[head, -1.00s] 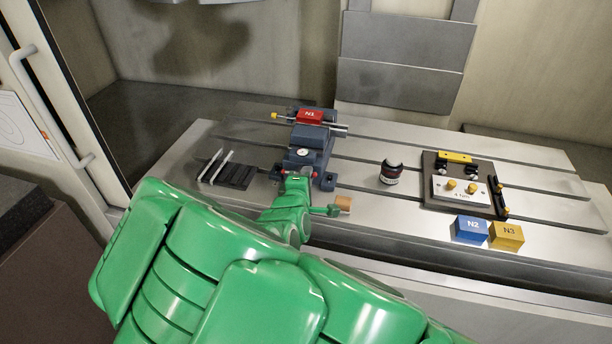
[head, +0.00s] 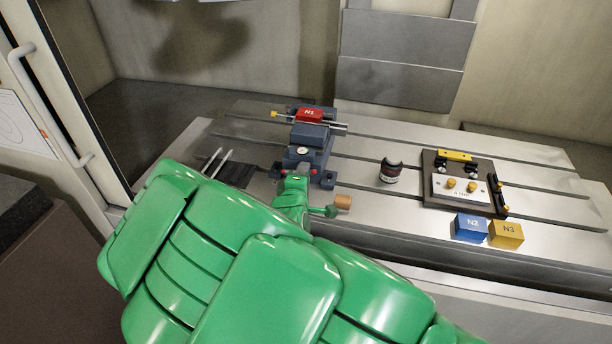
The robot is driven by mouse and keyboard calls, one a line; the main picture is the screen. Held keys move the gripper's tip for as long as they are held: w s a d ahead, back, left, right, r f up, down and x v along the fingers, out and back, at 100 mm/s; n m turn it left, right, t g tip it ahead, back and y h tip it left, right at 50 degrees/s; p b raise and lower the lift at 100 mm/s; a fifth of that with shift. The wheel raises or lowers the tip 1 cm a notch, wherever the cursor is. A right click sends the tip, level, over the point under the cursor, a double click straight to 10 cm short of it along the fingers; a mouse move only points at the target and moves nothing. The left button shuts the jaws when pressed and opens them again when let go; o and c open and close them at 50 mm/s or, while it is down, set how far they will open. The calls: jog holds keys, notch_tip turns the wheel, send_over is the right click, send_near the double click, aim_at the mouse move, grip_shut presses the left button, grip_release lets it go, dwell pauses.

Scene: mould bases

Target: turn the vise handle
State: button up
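The dark blue-grey vise (head: 309,158) stands on the slotted metal table, with a red block marked N1 (head: 309,115) at its far end and a round white dial on top. My green gripper (head: 296,180) is at the vise's near end, where small red parts show on either side of it. A short tan-orange cylinder (head: 343,201), perhaps the handle's grip, shows just right of my gripper beside a green rounded part. My own arm and hand hide most of the handle. I cannot tell whether the fingers are open or closed on it.
A dark slotted block with two light rods (head: 217,165) lies left, partly behind my arm. Right stand a dark cup-like part (head: 389,172), a fixture plate (head: 430,190), a blue block N2 (head: 471,228) and a yellow block N3 (head: 506,234).

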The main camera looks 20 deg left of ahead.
jog(key=shift+o, duration=0.2)
jog(key=shift+d+r, duration=0.1)
jog(key=shift+d, duration=0.1)
jog(key=shift+r+n+h, duration=0.2)
jog(key=shift+n+h, duration=0.1)
jog(key=shift+n, duration=0.45)
jog(key=shift+r+n+h, duration=0.15)
jog(key=shift+n+h, duration=0.15)
jog(key=shift+n, duration=0.45)
jog(key=shift+a+r+n+h, duration=0.2)
jog(key=shift+n+h, duration=0.1)
jog(key=shift+n, duration=0.5)
jog(key=shift+a+r+n+h, duration=0.15)
jog(key=shift+n+h, duration=0.15)
jog(key=shift+n, duration=0.5)
jog(key=shift+n, duration=0.5)
